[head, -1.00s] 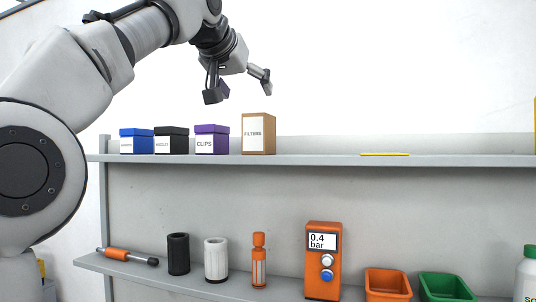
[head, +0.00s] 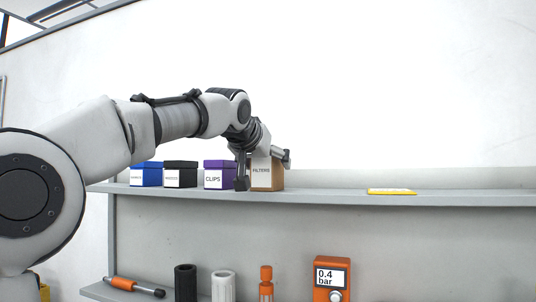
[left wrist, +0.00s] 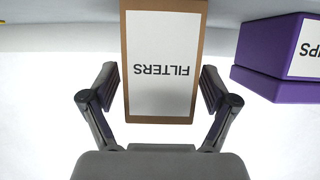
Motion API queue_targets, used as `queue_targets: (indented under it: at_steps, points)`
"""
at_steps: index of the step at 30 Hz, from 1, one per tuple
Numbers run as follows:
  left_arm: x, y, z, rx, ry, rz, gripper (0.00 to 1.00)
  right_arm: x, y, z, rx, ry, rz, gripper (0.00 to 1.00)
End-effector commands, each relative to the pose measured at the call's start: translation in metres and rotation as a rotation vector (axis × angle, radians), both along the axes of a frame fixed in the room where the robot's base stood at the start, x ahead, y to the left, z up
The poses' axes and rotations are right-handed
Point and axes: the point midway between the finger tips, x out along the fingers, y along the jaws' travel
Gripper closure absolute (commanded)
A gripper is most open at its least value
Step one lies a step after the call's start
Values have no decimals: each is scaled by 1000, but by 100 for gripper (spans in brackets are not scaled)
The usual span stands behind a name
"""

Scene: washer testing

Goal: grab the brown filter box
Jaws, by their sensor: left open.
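The brown filter box (head: 277,180) stands upright on the upper shelf, with a white label reading FILTERS. In the left wrist view the box (left wrist: 201,30) appears upside down, its label facing the camera. My left gripper (head: 264,170) is at the box, with one finger on each side of it in the head view. In the left wrist view the open fingers (left wrist: 160,88) flank the end of the box, with a narrow gap on each side. The fingers hide part of the box's edges in the head view. My right gripper is not in view.
A purple CLIPS box (head: 213,179) stands close left of the filter box, and shows in the left wrist view (left wrist: 265,62). Black (head: 181,179) and blue (head: 147,179) boxes stand farther left. The upper shelf (head: 330,196) is clear rightward up to a yellow item (head: 391,191).

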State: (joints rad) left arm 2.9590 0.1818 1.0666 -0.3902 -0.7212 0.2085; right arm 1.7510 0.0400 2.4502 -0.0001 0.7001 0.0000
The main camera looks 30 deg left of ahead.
Motion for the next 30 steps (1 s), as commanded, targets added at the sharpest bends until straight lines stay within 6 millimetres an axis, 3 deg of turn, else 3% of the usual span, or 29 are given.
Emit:
queue_targets:
  at_steps: [6, 7, 12, 13, 24, 30]
  points:
    - [1, 0, -2, 0, -2, 0, 14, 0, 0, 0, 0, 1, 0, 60]
    - [1, 0, -2, 0, -2, 0, 17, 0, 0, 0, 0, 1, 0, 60]
    - [1, 0, -2, 0, -2, 0, 77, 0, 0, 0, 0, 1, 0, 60]
    - [1, 0, -2, 0, -1, 0, 83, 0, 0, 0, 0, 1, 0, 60]
    - [1, 0, 2, 0, 0, 0, 83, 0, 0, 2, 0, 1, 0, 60]
    - [1, 0, 35, 0, -4, 1, 83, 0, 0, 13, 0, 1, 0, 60]
